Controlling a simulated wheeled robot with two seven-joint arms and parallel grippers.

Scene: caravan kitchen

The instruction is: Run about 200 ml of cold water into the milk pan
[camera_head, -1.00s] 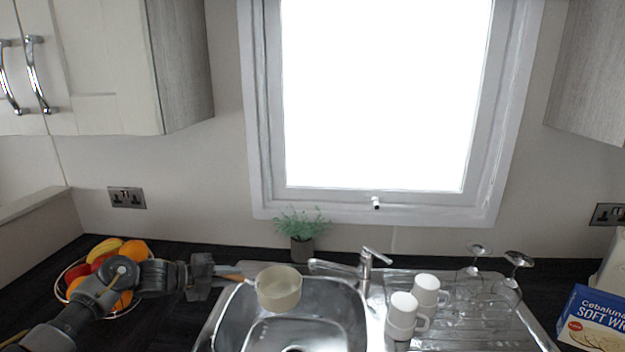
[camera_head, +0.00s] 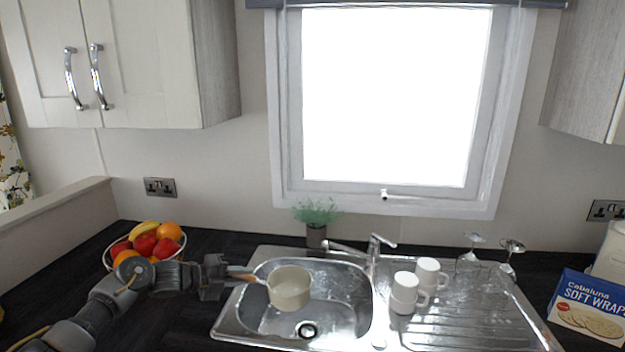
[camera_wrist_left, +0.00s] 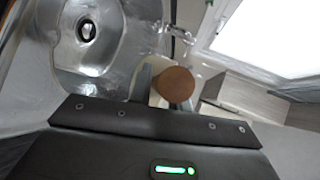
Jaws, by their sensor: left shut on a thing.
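The cream milk pan (camera_head: 289,289) is held over the left part of the steel sink bowl (camera_head: 337,318), roughly upright. My left gripper (camera_head: 226,272) is shut on its wooden handle (camera_head: 243,274). In the left wrist view the round brown handle end (camera_wrist_left: 176,84) sits between the fingers, with part of the pale pan behind. The chrome tap (camera_head: 372,250) stands behind the sink, its spout pointing left, just behind and right of the pan. I see no water stream, and the pan's inside is hard to make out. My right gripper is not in view.
A potted plant (camera_head: 316,222) stands behind the sink. A fruit bowl (camera_head: 145,243) is near my left arm. A blue wraps box (camera_head: 590,308) is at the right.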

